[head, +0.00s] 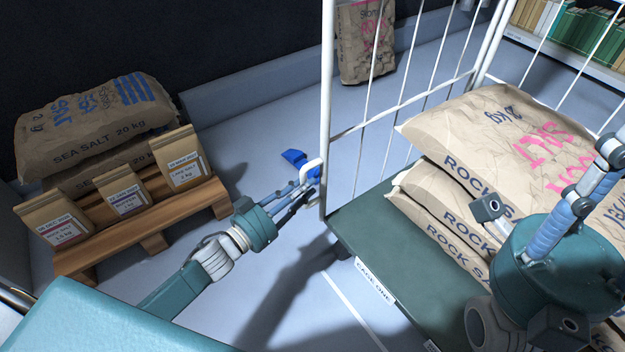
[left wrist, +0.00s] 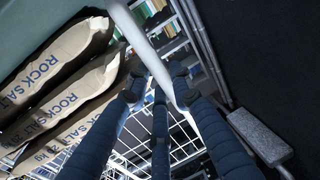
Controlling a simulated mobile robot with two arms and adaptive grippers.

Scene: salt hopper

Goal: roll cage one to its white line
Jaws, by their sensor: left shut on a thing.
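Cage one, a roll cage with a dark green deck (head: 372,232), a "CAGE ONE" label and white wire sides, stands right of centre in the head view. Several rock salt sacks (head: 480,130) lie stacked on it. My left gripper (head: 308,186) is shut on the white handle (head: 312,166) at the cage's near left post. In the left wrist view its blue fingers (left wrist: 160,95) close around a white bar (left wrist: 150,52). A white line (head: 345,303) runs along the floor by the cage's front left corner. My right gripper (head: 600,165) is over the sacks at right; its fingertips are not clear.
A wooden pallet (head: 150,222) at left bears sea salt sacks (head: 90,120) and small paper bags (head: 122,192). Another sack (head: 365,45) stands at the back wall. A shelf (head: 560,65) with books or binders is at upper right.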

